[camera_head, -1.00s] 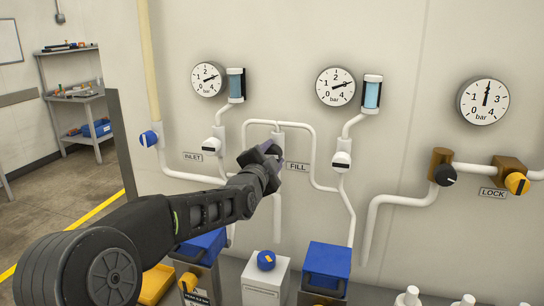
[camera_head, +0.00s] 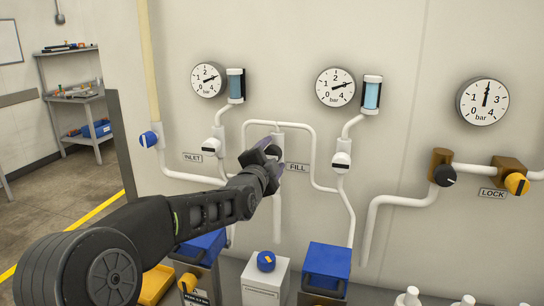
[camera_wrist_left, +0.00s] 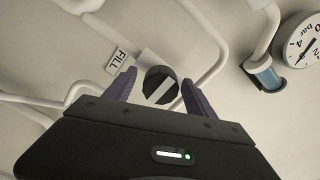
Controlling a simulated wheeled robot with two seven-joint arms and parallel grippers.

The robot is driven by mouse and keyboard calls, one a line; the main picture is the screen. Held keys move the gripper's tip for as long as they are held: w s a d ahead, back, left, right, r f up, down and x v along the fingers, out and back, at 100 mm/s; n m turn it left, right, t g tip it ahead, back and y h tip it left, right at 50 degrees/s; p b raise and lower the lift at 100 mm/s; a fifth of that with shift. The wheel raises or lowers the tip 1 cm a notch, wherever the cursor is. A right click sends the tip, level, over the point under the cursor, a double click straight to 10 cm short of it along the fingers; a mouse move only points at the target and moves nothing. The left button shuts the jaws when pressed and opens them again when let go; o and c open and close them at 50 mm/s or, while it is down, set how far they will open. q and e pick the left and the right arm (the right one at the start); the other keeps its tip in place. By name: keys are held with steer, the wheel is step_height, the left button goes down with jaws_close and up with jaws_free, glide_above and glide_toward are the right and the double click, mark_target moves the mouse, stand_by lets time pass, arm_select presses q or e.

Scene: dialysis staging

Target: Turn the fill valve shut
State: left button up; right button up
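The fill valve's round dark knob (camera_wrist_left: 153,82) with a white bar across it shows in the left wrist view, beside the FILL label (camera_wrist_left: 117,61). The white bar runs diagonally in that view. My left gripper (camera_wrist_left: 160,84) is open, with one purple finger on each side of the knob and a gap showing to it. In the head view the left gripper (camera_head: 277,153) is at the valve, left of the FILL label (camera_head: 298,168), and largely hides the knob. My right gripper is not in view.
White pipes run along the wall around the valve. The inlet valve (camera_head: 211,146) is to the left, another white valve (camera_head: 341,162) to the right. Gauges (camera_head: 336,87) hang above. Blue-topped containers (camera_head: 326,267) stand below.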

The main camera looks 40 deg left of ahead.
arm_select(q)
steer(key=b+v, duration=0.1)
steer(key=v, duration=0.6)
steer(key=shift+s, duration=0.4)
steer(key=shift+d, duration=0.1)
stand_by(0.4)
